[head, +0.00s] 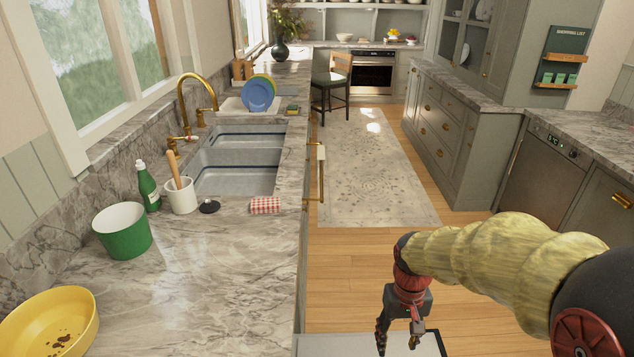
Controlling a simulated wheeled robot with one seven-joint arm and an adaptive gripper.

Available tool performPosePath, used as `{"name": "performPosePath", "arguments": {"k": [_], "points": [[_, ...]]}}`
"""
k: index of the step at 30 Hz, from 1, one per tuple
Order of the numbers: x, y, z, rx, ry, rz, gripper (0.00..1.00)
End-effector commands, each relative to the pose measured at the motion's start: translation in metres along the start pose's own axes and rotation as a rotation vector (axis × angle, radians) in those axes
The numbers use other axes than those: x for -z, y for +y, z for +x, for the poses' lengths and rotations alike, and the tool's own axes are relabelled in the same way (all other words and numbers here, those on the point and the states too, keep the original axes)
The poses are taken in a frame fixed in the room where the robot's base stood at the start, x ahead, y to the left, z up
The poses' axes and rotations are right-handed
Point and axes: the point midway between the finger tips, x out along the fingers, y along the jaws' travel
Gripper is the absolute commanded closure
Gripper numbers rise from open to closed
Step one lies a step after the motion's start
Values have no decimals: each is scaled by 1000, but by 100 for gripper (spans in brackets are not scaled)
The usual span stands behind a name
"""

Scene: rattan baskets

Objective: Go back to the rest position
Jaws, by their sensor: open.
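My gripper (400,338) hangs down at the bottom centre-right of the head view, to the right of the counter's edge and above a grey flat surface. Its two fingers are apart and nothing shows between them. The arm comes in from the right edge, in a yellowish sleeve, and bends down at the red and black wrist. The gripper touches none of the counter objects.
On the left marble counter (225,300) stand a yellow bowl (85,322), a green pot (131,240), a bottle (148,188), a white crock (182,199) and a folded checked cloth (265,205). Beyond is a double sink (235,172). The floor (345,270) ahead is clear.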

Motion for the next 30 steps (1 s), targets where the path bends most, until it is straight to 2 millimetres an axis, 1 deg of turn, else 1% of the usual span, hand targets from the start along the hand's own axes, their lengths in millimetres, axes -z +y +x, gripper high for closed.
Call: {"name": "performPosePath", "arguments": {"k": [1,6,12,18,20,24,27,30], "points": [[-11,0,-16,1,25,1,53],[-48,0,-52,3,92,4,53],[-87,0,-88,4,188,8,53],[-120,0,-121,5,304,11,53],[-128,1,-132,5,344,12,53],[-142,1,-159,5,442,14,53],[-147,1,-180,4,507,15,53],[-151,2,-194,4,548,16,53]]}}
